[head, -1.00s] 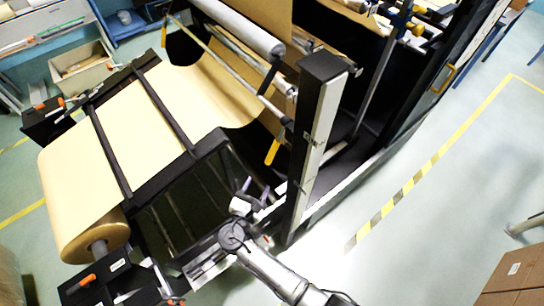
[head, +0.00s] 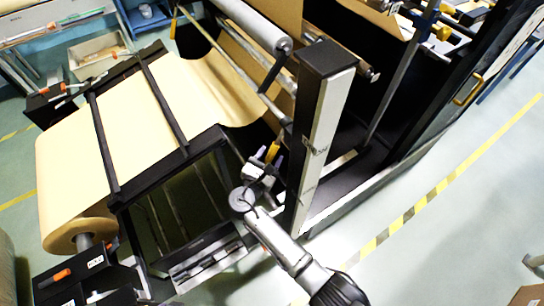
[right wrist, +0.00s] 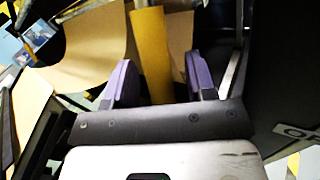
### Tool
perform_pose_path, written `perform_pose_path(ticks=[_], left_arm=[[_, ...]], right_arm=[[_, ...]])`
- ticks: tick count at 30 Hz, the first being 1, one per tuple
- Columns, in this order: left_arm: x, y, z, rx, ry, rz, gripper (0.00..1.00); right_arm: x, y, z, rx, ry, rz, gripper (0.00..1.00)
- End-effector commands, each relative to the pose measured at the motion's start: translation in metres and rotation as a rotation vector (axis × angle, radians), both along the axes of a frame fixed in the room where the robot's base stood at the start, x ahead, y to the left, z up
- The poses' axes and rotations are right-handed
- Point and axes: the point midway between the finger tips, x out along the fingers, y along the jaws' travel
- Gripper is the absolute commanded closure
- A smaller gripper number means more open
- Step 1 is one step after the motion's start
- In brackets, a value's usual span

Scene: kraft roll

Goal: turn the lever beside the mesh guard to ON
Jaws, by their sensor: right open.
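The lever has a yellow handle (head: 273,150) and stands beside the black post with a pale front strip (head: 318,143). In the right wrist view the yellow handle (right wrist: 152,55) runs down between my two purple fingers. My right gripper (head: 267,158) is open around the handle, with a gap on each side. Its fingers (right wrist: 162,82) show clearly in the wrist view. The lever's pivot is hidden. A dark framed panel (head: 180,208), perhaps the mesh guard, lies left of my gripper. My left gripper is out of view.
A large kraft paper roll (head: 75,232) feeds a brown web across the machine at left. A grey roller (head: 250,25) hangs above the lever. The upright black post is close to my right arm. Open floor with a striped yellow line (head: 420,205) lies to the right.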

Motion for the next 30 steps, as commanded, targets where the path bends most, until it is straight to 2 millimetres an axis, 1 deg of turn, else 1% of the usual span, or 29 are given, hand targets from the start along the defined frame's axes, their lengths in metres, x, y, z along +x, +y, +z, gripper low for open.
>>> perform_pose_path(ticks=[9, 25, 30], left_arm=[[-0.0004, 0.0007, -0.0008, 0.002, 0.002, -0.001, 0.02], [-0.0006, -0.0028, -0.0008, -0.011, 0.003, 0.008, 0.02], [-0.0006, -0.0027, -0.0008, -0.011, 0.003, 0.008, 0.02]], right_arm=[[0.0009, -0.0002, 0.0003, 0.0, 0.0, 0.0, 0.49], [0.0007, -0.0004, 0.0, 0.0, 0.0, -0.001, 1.0], [0.0007, -0.0004, 0.0, 0.0, 0.0, -0.001, 1.0]])
